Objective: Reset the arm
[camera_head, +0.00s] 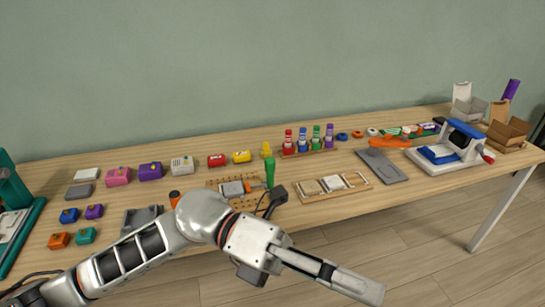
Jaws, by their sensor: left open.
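My left arm (205,217) comes in from the bottom left and stretches to the right across the near side of the workbench. My left gripper (358,284) points to the lower right, past the table's front edge and over the floor. It is seen from the side, open, with nothing visible in it. The arm hides part of the table's front and part of a grey tray (135,217). My right gripper is not in view.
A green machine (25,225) stands at the left edge. Open floor (420,250) lies in front.

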